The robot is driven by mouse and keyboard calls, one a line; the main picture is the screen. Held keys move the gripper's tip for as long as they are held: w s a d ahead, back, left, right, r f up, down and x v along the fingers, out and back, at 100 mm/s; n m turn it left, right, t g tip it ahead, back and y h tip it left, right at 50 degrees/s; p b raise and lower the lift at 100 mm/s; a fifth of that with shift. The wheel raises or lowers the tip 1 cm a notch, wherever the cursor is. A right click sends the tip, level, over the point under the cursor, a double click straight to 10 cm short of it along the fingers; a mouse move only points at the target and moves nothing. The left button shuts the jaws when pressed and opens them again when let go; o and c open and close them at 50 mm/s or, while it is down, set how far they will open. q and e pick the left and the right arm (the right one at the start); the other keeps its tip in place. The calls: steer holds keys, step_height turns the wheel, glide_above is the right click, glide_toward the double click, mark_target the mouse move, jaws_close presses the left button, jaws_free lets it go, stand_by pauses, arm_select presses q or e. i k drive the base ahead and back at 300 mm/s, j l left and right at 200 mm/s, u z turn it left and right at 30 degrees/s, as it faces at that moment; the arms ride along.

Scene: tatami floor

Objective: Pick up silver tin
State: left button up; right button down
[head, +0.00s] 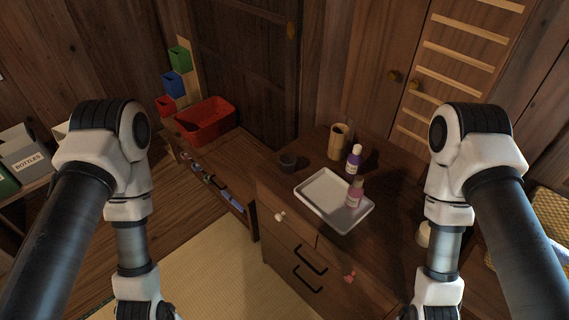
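I cannot make out a silver tin for certain in the head view. A pale, rounded object (423,235) shows partly behind my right forearm at the right side of the dark wooden cabinet (385,185); I cannot tell what it is. My left and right arms come down at the two sides of the picture. Their grippers lie below the bottom edge and are out of view.
The cabinet top holds a white tray (315,202), a pink bottle (354,194), a purple bottle (354,161), a wooden cup (336,145) and a dark bowl (287,162). Tatami (210,280) is clear.

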mark_target(287, 161)
steer(key=i+j+z, duration=0.15)
steer(key=z, duration=0.3)
steer(key=i+j+z, duration=0.15)
steer(key=j+z, duration=0.15)
steer(key=z, duration=0.15)
steer(key=i+j+z, duration=0.1)
steer(key=j+z, duration=0.15)
steer(key=z, duration=0.2)
